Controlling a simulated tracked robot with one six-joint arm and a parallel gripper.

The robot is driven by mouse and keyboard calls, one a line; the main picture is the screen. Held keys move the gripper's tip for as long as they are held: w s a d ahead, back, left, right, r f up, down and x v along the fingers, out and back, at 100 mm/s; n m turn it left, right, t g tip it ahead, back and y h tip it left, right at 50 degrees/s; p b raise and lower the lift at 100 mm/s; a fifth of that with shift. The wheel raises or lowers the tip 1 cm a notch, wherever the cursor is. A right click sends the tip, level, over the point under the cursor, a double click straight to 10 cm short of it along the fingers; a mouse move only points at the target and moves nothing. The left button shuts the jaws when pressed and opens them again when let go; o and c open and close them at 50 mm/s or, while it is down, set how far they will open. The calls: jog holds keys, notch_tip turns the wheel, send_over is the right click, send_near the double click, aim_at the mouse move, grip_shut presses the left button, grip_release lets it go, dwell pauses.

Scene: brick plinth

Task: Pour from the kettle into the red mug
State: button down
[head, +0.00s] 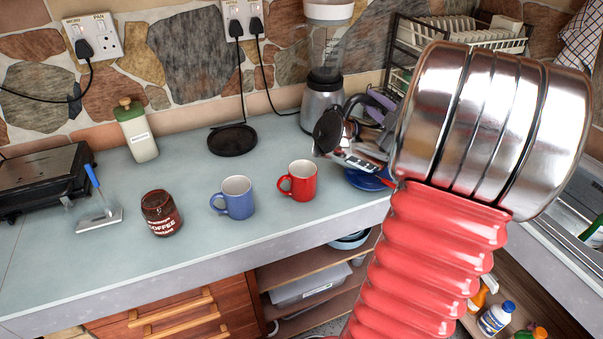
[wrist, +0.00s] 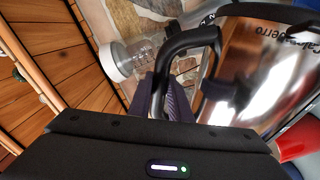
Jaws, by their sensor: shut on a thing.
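The red mug (head: 298,182) stands upright on the grey-blue counter in the head view. A red shape at the right edge of the wrist view (wrist: 298,140) looks like the same mug. The shiny steel kettle (head: 335,134) is just right of and behind the mug, with a dark round end facing left; it looks tilted. In the wrist view the kettle (wrist: 262,70) shows its steel side and black handle. My gripper (wrist: 172,98) is shut on the handle. My arm hides part of the gripper in the head view; the spout is not clear.
A blue mug (head: 234,198) stands left of the red one, then a coffee jar (head: 161,213). The empty black kettle base (head: 232,140) lies behind. A blender (head: 323,80) and a dish rack (head: 470,35) stand at the back. A blue dish (head: 366,181) lies near the kettle.

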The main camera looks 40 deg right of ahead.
aim_at(363, 96)
jog(key=shift+w+a+r+n+p, duration=0.2)
jog(key=shift+a+r+n+p, duration=0.15)
jog(key=shift+a+n+p, duration=0.35)
dwell(1.2)
jog(key=shift+w+a+r+n+p, duration=0.2)
jog(key=shift+a+r+n+p, duration=0.2)
jog(key=shift+a+r, duration=0.2)
jog(key=shift+w+a+r+n+p, duration=0.15)
jog(key=shift+a+r+n+p, duration=0.15)
jog(key=shift+a+r+n, duration=0.2)
dwell(1.3)
jog(key=shift+w+a+r+n+p, duration=0.15)
jog(key=shift+a+r+n+p, duration=0.15)
jog(key=shift+a, duration=0.3)
jog(key=shift+w+a+r+n+p, duration=0.2)
jog(key=shift+a+n+p, duration=0.1)
jog(key=shift+a, duration=0.3)
jog(key=shift+w+a+r+n+p, duration=0.2)
jog(key=shift+a+p, duration=0.1)
jog(key=shift+a, duration=0.3)
dwell(1.9)
